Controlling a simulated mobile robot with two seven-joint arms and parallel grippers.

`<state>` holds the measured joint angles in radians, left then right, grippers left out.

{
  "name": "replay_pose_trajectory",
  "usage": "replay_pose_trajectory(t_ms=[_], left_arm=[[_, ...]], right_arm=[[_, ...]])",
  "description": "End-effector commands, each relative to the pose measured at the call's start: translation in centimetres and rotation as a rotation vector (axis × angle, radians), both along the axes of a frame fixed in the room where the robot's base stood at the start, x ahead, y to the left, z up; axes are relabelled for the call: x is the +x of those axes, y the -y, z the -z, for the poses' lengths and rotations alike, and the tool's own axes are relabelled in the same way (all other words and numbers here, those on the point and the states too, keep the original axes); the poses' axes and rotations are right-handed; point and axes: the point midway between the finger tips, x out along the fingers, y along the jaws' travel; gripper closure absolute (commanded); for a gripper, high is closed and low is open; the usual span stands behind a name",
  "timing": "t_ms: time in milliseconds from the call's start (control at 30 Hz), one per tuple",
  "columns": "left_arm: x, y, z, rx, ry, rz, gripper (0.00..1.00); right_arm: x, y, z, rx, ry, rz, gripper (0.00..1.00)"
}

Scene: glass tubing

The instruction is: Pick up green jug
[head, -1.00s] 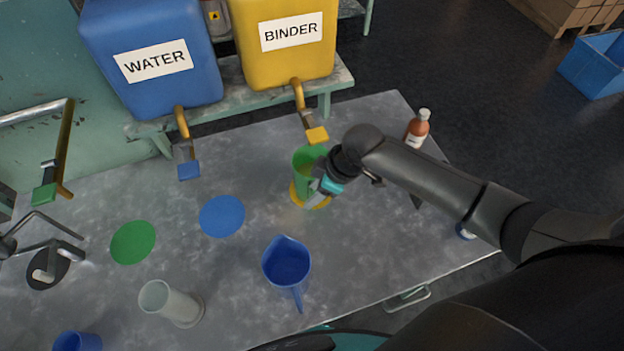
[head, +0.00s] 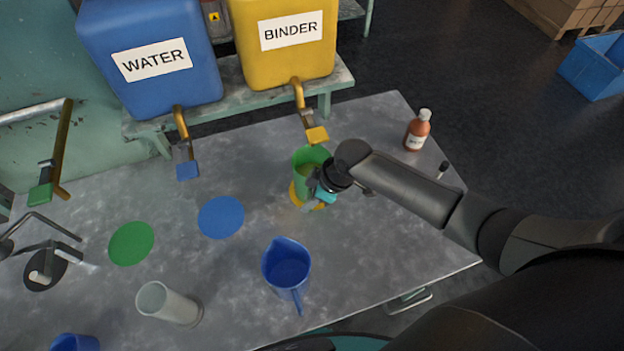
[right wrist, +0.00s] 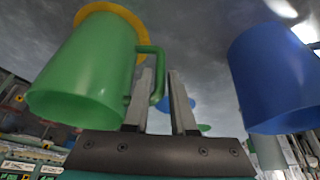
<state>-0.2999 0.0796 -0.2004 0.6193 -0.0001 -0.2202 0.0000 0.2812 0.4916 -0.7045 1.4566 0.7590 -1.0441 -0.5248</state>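My right gripper (head: 318,187) is at the jug's right side. Its two fingers (right wrist: 167,100) are apart, one on each side of the handle; I cannot tell whether either touches it. My left gripper is in neither view.
A blue jug (head: 286,268) stands nearby; a clear cylinder (head: 168,304) is front left. The binder tap (head: 312,127) hangs just behind the green jug. A brown bottle (head: 417,132) stands at the back right. Blue (head: 221,217) and green (head: 131,243) discs are bare.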

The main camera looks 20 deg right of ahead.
Motion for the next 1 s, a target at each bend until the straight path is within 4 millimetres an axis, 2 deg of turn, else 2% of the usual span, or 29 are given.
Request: replay_pose_trajectory(t_ms=[33, 200, 1000], left_arm=[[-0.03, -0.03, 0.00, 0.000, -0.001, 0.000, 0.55], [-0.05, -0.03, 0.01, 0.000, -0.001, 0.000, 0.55], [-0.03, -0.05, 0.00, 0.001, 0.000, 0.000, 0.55]], right_arm=[[-0.01, 0.02, 0.00, 0.000, 0.000, 0.000, 0.83], [-0.02, 0.03, 0.00, 0.000, 0.000, 0.000, 1.00], [-0.03, 0.03, 0.02, -0.001, -0.001, 0.000, 1.00]])
